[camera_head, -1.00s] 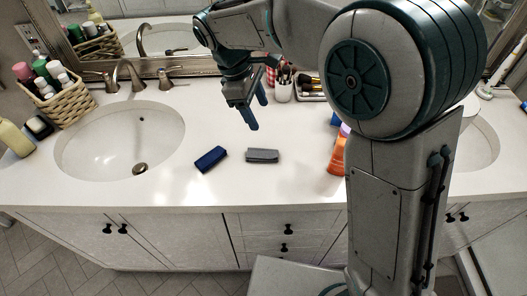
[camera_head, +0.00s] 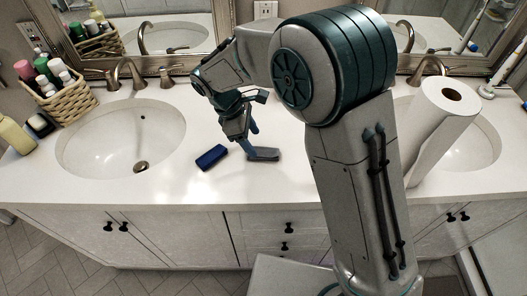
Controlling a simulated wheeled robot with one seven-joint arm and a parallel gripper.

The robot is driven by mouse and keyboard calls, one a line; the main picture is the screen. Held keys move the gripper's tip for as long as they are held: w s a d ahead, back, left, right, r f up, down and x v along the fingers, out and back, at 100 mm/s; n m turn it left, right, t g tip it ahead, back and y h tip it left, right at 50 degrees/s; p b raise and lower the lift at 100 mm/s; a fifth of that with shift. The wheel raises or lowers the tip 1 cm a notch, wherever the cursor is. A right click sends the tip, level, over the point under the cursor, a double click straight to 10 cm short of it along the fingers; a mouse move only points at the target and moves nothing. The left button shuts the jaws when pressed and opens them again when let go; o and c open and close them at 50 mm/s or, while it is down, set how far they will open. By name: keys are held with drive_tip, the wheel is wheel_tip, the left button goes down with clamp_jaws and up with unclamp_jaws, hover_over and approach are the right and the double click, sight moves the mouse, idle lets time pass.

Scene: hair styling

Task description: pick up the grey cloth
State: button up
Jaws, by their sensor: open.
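The grey cloth (camera_head: 265,154) is a small folded bundle lying on the white counter, near the front edge and right of the left sink. My gripper (camera_head: 251,142) is open, with its fingers pointing down at the cloth's left end. One fingertip overlaps the cloth's left edge in the picture, and I cannot tell whether it touches. Nothing is visibly held.
A dark blue folded cloth (camera_head: 211,158) lies just left of the grey one. The left sink (camera_head: 120,140) and a wicker basket (camera_head: 65,100) of bottles are further left. A paper towel roll (camera_head: 440,125) stands right, before the right sink (camera_head: 475,145).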

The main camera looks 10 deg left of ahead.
sight(260, 149)
drive_tip(key=x, duration=0.4)
drive_tip(key=shift+s+d, duration=0.2)
drive_tip(key=shift+s, duration=0.05)
drive_tip(key=c, duration=1.1)
drive_tip(key=shift+o, duration=0.2)
drive_tip(key=shift+r, duration=0.3)
drive_tip(key=r, duration=0.3)
drive_tip(key=shift+s+d+r, duration=0.1)
drive_tip(key=shift+d+r, duration=0.2)
drive_tip(key=shift+r, duration=0.1)
drive_tip(key=s+d+r+b, duration=0.1)
drive_tip(key=s+d+r, duration=0.4)
drive_tip(key=d, duration=0.4)
drive_tip(key=shift+s+d+r+b, duration=0.25)
drive_tip(key=shift+s+r+b, duration=0.15)
drive_tip(key=shift+r, duration=0.35)
